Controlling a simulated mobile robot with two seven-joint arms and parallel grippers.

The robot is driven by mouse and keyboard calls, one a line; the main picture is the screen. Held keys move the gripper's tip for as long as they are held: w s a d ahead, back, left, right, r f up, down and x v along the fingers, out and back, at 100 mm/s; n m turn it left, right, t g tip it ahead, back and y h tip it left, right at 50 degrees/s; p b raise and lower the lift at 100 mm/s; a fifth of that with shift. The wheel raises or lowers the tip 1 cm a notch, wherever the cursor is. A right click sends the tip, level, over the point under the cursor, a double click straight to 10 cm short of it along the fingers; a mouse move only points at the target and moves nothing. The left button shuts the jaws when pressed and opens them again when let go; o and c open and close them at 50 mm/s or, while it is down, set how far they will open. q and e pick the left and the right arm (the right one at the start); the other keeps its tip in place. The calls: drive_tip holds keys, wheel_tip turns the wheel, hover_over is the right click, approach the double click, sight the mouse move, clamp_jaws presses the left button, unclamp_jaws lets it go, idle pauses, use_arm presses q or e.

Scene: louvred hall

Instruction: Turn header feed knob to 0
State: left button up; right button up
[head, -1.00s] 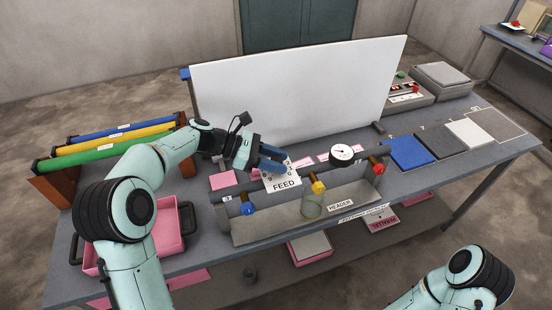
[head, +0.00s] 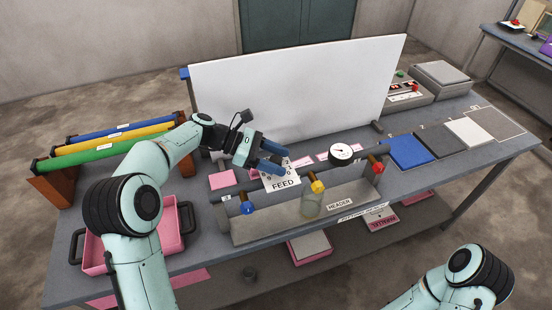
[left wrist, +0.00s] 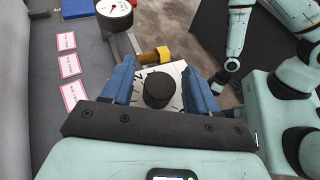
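The white FEED plate (head: 284,184) stands on the header at the bench's middle, with dark marks around its dial. Its black round knob (left wrist: 158,89) shows in the left wrist view, between my two blue fingers. My left gripper (head: 272,158) is open above the plate, with a finger on either side of the knob and gaps visible. I cannot tell how deep the fingers reach. In the head view the gripper hides the knob, and I cannot read its setting. My right gripper is out of view.
The header trough (head: 345,198) has blue (head: 247,208), yellow (head: 318,187) and red (head: 377,167) valves. A clear jar (head: 312,204) stands under the yellow one. A round gauge (head: 341,154) is at right. A white board (head: 300,88) rises behind. A pink tray (head: 168,235) is at left.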

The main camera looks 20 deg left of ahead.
use_arm(q)
drive_tip(key=v, duration=1.3)
drive_tip(key=shift+r, duration=0.15)
drive_tip(key=shift+a, duration=0.15)
